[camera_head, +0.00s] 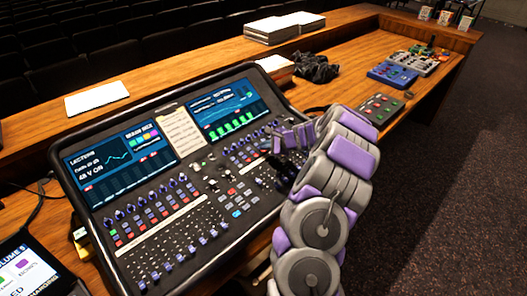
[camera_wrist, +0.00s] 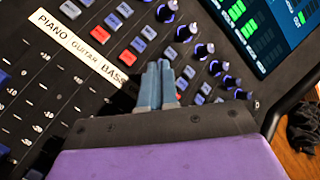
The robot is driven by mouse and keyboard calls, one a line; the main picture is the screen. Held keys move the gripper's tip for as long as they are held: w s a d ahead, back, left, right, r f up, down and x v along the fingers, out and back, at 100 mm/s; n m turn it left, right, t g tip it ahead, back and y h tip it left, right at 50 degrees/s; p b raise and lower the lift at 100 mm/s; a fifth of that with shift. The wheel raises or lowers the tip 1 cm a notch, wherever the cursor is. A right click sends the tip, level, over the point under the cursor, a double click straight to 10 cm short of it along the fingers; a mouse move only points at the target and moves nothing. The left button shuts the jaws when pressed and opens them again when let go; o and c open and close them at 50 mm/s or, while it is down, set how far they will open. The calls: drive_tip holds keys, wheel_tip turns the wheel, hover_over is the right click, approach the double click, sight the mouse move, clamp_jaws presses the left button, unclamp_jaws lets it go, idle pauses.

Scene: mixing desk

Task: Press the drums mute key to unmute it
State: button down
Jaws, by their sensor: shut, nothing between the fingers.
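The mixing desk (camera_head: 185,185) stands on the wooden counter, with a keyed panel and two lit screens. My gripper (camera_head: 276,150) is over its right half; the fingers are small and dark there. In the wrist view my gripper (camera_wrist: 160,82) is shut and empty, its blue-grey fingertips close over the channel keys. A white label strip (camera_wrist: 85,45) reads PIANO, GUITAR, BASS; no drums label shows, and my gripper hides the panel past BASS. Red keys (camera_wrist: 138,45) lie left and right of the fingertips. I cannot tell which key is the drums mute, nor whether the tips touch one.
Knobs (camera_wrist: 205,49) rise just beyond the keys. Papers (camera_head: 272,30), a dark cable bundle (camera_head: 316,68) and small pedal boxes (camera_head: 392,74) lie on the counter behind and to the right. A tablet (camera_head: 35,268) is at lower left. Dark seats fill the background.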

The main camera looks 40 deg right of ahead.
sight(267, 155)
drive_tip(key=shift+f, duration=0.25)
idle(0.3)
drive_tip(key=shift+r, duration=0.1)
drive_tip(key=shift+r+p, duration=0.6)
drive_tip(key=shift+p, duration=0.05)
drive_tip(key=shift+s+r+p, duration=0.15)
drive_tip(key=shift+r+p, duration=0.9)
drive_tip(key=shift+r, duration=0.2)
drive_tip(key=shift+s+r+p, duration=0.15)
drive_tip(key=shift+r+p, duration=0.85)
drive_tip(key=shift+r, duration=0.25)
